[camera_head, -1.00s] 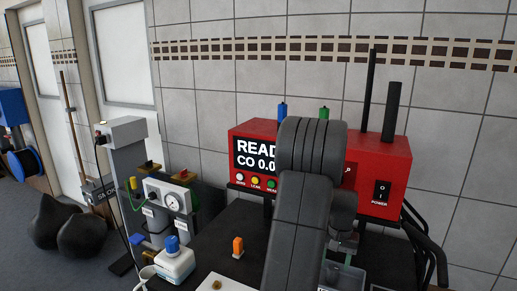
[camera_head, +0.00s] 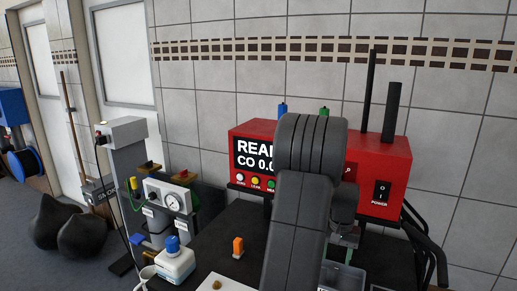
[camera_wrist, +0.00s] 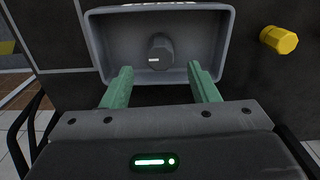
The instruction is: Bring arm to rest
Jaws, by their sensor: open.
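My gripper (camera_wrist: 160,80) shows in the wrist view with its two green fingers apart and nothing between them. Beyond the fingertips is a grey open tray (camera_wrist: 110,55) with a dark round knob-like piece (camera_wrist: 160,54) inside it. The fingers overlap the tray's near edge in the picture; I cannot tell whether they touch it. In the head view my arm rises in front of the red analyser (camera_head: 385,170) and hides part of it. The gripper is mostly hidden behind the arm there.
A yellow piece (camera_wrist: 279,40) lies right of the tray. On the dark bench (camera_head: 215,235) stand a white bottle with blue cap (camera_head: 174,262) and an orange item (camera_head: 238,247). A gauge unit (camera_head: 168,200) stands left. Black hoses (camera_head: 428,245) hang at the right.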

